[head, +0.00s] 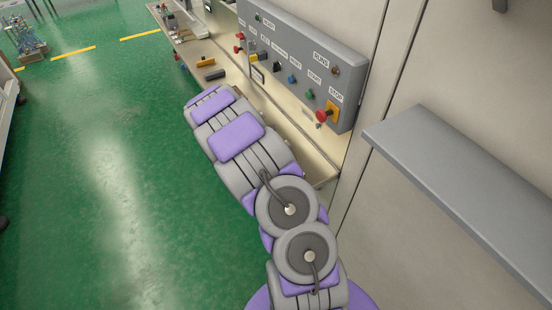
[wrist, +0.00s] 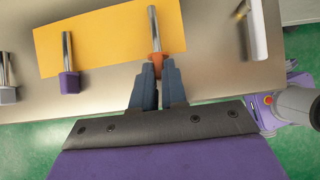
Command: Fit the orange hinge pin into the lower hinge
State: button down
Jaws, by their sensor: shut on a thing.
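In the wrist view, the orange hinge pin (wrist: 156,58) has an orange head and a bright metal shaft that points away from me. My gripper (wrist: 157,70) is shut on the orange head, with one dark finger on either side of it. The shaft shows over a yellow panel; I cannot tell whether it touches the panel. In the head view my arm hides the gripper and the pin. I cannot make out the lower hinge in either view.
A pale metal part (wrist: 256,30) is at the right. In the head view, a grey control panel (head: 300,75) stands over the narrow bench; a grey ledge (head: 460,180) juts out at right.

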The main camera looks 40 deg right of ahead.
jog(key=shift+r+p, duration=2.25)
jog(key=shift+r, duration=0.3)
